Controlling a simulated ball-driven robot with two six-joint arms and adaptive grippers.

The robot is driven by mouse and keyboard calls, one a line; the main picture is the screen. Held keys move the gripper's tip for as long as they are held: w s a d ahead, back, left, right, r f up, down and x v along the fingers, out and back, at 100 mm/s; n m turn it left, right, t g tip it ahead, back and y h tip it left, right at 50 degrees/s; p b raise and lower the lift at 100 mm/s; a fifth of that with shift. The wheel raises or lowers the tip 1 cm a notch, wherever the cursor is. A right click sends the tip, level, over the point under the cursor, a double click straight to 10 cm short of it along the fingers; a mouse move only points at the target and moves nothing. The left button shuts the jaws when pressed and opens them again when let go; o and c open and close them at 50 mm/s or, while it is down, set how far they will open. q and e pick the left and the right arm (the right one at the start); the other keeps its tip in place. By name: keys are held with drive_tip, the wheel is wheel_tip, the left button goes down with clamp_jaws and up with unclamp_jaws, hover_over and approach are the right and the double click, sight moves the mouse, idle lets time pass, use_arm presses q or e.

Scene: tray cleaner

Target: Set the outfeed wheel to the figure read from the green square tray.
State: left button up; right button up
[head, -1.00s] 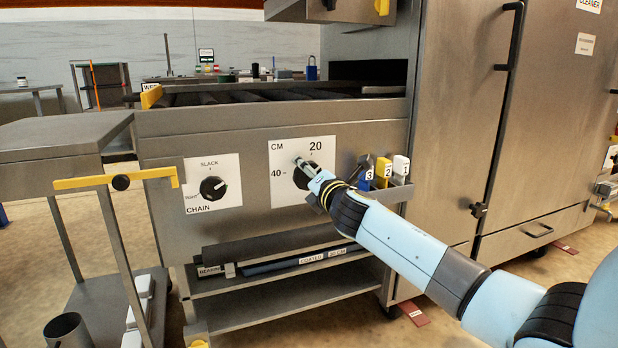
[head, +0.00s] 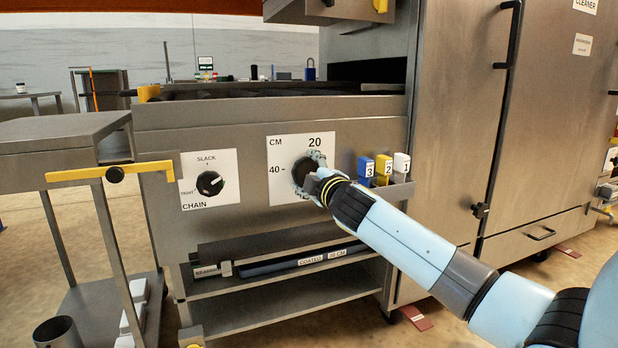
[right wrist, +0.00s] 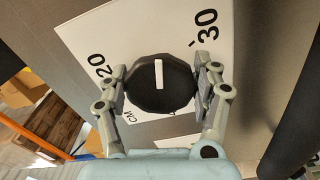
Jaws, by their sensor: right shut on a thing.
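The outfeed wheel (head: 301,170) is a black knob on a white CM panel (head: 279,154) on the front of the steel machine. The marks 20 and 40 show in the head view; the wrist view also shows 30. My right gripper (head: 312,171) is at the wheel. In the right wrist view, my right gripper (right wrist: 161,86) has its fingers shut on opposite sides of the wheel (right wrist: 160,100). The wheel's white pointer lies between 20 and 30. No green square tray shows, and my left gripper is out of view.
A black chain knob (head: 210,184) on a white SLACK/TIGHT panel is to the left. Blue, yellow and white numbered tags (head: 383,166) sit close to the right of the wheel. A steel side table (head: 62,132) stands at the left; a tall cabinet (head: 530,130) is at the right.

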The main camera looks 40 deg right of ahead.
drive_tip(key=shift+f+m+b, duration=0.25)
drive_tip(key=shift+m+b, duration=0.05)
drive_tip(key=shift+m, duration=0.7)
drive_tip(key=shift+m+b, duration=0.3)
drive_tip(key=shift+m, duration=0.6)
drive_tip(key=m+b, duration=0.1)
drive_tip(key=m, duration=0.2)
drive_tip(key=shift+a+f+m, duration=0.1)
drive_tip(key=shift+m, duration=0.6)
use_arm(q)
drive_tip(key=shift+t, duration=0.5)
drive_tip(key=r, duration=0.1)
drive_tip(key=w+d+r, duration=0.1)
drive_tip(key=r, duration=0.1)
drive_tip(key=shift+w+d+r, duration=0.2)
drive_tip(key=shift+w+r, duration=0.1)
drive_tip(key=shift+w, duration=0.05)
use_arm(e)
drive_tip(key=shift+m, duration=0.3)
